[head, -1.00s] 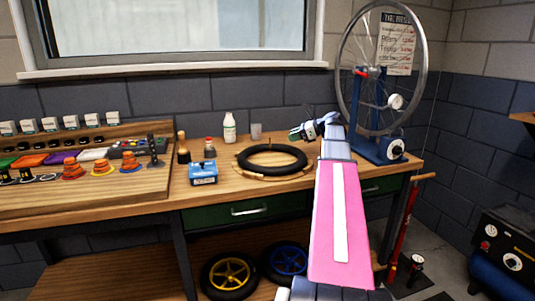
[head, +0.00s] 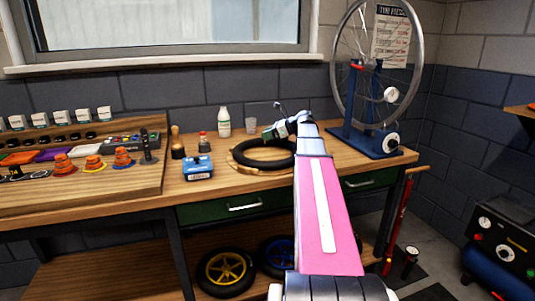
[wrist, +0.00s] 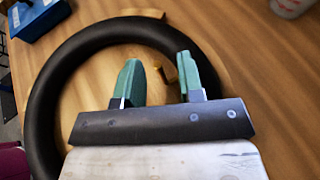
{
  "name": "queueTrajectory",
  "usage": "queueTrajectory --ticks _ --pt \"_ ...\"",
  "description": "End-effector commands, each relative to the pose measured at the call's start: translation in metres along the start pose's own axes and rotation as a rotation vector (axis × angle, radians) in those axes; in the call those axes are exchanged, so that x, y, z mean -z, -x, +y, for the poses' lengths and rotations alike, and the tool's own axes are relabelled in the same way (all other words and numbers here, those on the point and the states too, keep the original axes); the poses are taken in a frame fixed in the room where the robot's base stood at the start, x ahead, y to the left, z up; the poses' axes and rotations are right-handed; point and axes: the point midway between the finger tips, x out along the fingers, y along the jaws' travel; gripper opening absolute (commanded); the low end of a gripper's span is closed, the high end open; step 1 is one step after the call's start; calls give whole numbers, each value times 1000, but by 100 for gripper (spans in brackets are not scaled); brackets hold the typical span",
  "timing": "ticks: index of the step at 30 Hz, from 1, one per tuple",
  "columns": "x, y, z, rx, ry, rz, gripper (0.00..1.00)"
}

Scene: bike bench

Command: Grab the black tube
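The black tube (head: 246,165) is a thick black ring lying flat on a round wooden piece on the bench. In the wrist view the tube (wrist: 44,95) curves around the left and far side of my gripper. My gripper (wrist: 161,75) has two green fingers set apart with nothing between them. In the head view my gripper (head: 274,130) is over the far right part of the ring. The fingers appear inside the ring's outline in the wrist view, and their height above the bench cannot be told. My gripper's body hides the near part of the ring there.
A blue box (head: 198,168) stands left of the tube. A white bottle (head: 224,121) and a clear cup (head: 251,126) stand behind it. A blue wheel stand (head: 365,140) with a wheel is at the right.

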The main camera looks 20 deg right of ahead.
Motion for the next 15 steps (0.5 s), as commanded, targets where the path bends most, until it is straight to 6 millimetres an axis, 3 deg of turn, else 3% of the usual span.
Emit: queueTrajectory --ticks 3,9,10,13,15 --pt "0 -12 0 -1 0 0 35" --pt "0 -13 0 0 0 0 35" --pt "0 -13 0 0 0 0 32" --pt "0 -13 0 0 0 0 0" --pt "0 -13 0 0 0 0 0"
